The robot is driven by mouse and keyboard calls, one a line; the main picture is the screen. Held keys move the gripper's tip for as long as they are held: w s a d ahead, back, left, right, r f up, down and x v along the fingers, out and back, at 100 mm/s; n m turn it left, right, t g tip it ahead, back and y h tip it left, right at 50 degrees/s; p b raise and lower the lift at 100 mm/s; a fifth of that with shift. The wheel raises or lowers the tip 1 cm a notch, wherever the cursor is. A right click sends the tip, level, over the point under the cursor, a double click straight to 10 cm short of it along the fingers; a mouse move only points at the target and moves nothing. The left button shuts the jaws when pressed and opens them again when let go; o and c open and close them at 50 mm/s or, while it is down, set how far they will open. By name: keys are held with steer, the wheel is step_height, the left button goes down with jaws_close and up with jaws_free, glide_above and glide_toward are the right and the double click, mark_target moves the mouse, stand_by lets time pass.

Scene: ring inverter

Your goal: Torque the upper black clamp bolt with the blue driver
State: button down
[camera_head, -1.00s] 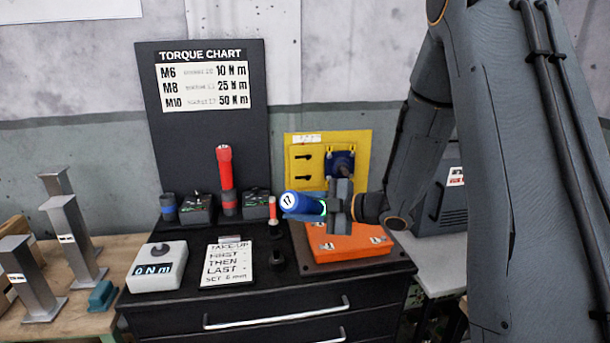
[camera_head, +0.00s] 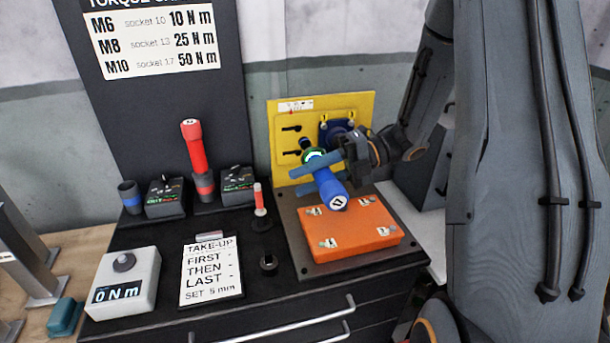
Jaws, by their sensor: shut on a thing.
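The blue driver (camera_head: 328,184), marked 17 on its butt end, is held in my gripper (camera_head: 318,174), which is shut on its body. Its green-ringed socket end points up and left toward the yellow panel (camera_head: 364,106). The dark tip lies in front of the panel, near its left part. Two black bolt-like parts sit there, an upper one (camera_head: 291,128) and a lower one (camera_head: 291,153). The tip appears between and right of them; I cannot tell whether it touches anything. A dark blue round part (camera_head: 338,130) with yellow tabs sits to the right, partly behind my gripper.
An orange box (camera_head: 352,230) lies on a dark plate below the driver. A red driver (camera_head: 193,147) stands at the left behind a small peg (camera_head: 259,198). The torque display (camera_head: 121,284) reads 0 N m. A take-up card (camera_head: 212,272) lies beside it.

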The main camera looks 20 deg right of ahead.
steer(key=shift+d+r, duration=0.1)
steer(key=w+b, duration=0.1)
steer(key=w, duration=0.5)
steer(key=shift+w, duration=0.15)
stand_by(0.4)
steer(key=shift+w+b, duration=0.55)
steer(key=shift+w, duration=0.7)
stand_by(2.3)
